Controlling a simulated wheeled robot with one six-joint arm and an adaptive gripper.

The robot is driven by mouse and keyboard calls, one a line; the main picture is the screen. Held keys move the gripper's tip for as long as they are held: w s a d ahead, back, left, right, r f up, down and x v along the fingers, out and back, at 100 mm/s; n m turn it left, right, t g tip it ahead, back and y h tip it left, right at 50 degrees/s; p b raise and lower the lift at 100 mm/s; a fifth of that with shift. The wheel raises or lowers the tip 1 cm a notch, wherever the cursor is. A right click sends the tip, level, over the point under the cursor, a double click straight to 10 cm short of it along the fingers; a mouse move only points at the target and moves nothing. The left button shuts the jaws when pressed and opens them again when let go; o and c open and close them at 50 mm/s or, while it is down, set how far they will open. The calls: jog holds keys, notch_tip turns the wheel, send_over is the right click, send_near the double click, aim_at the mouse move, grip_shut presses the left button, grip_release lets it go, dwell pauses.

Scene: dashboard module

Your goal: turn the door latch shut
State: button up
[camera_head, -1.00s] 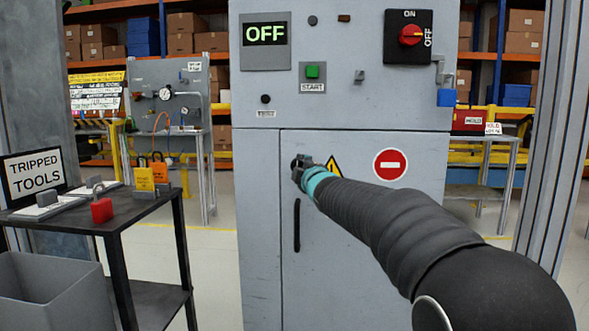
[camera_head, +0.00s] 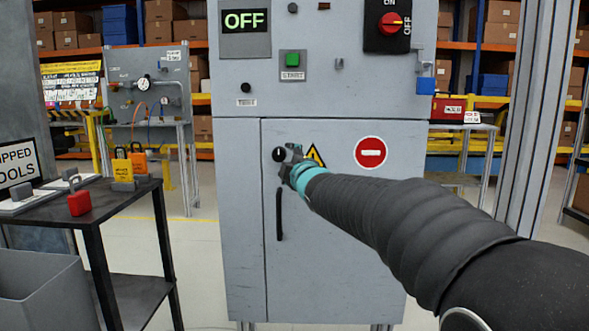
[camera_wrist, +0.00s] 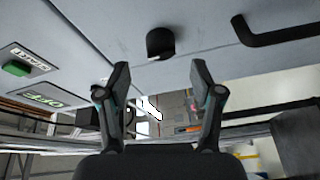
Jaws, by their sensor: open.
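The door latch is a black round knob (camera_head: 279,154) on the left edge of the grey cabinet door (camera_head: 340,260), above a black vertical door handle (camera_head: 279,214). In the wrist view the latch (camera_wrist: 160,42) shows beyond and between my two fingertips, with a gap to each side. The handle (camera_wrist: 280,30) is at the upper right there. My gripper (camera_wrist: 159,73) is open and empty, its fingers spread. In the head view my gripper (camera_head: 292,160) is just right of the latch and partly overlaps it; contact cannot be told. The latch's turn mark is too small to read.
The cabinet's upper panel has an OFF display (camera_head: 246,20), a green START button (camera_head: 292,60) and a red rotary switch (camera_head: 390,22). A black table (camera_head: 110,210) with padlocks stands at left, a grey bin (camera_head: 45,290) before it. A grey post (camera_head: 520,120) rises at right.

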jog(key=v, duration=0.6)
jog(key=shift+s+f, duration=0.1)
jog(key=shift+f, duration=0.05)
